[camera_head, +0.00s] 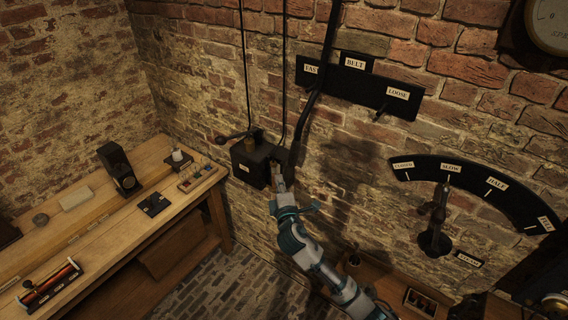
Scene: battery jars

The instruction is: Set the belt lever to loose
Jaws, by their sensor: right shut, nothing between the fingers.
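The belt lever (308,102) is a long dark bar running down the brick wall from the top edge, tilted with its lower end to the left. It crosses the black plate (372,88) marked BELT just right of the FAST label (311,69), away from the LOOSE label (398,93). My right gripper (278,180) is shut and empty near the lever's lower end, in front of the wall by a black box. Whether it touches the lever I cannot tell. My left gripper is not in view.
The black box (252,160) on the wall has thin rods rising from it. A wooden workbench (125,212) with small apparatus stands at the left. At the right is a curved black dial plate (480,180) with its own lever (437,215). A round gauge (552,22) hangs top right.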

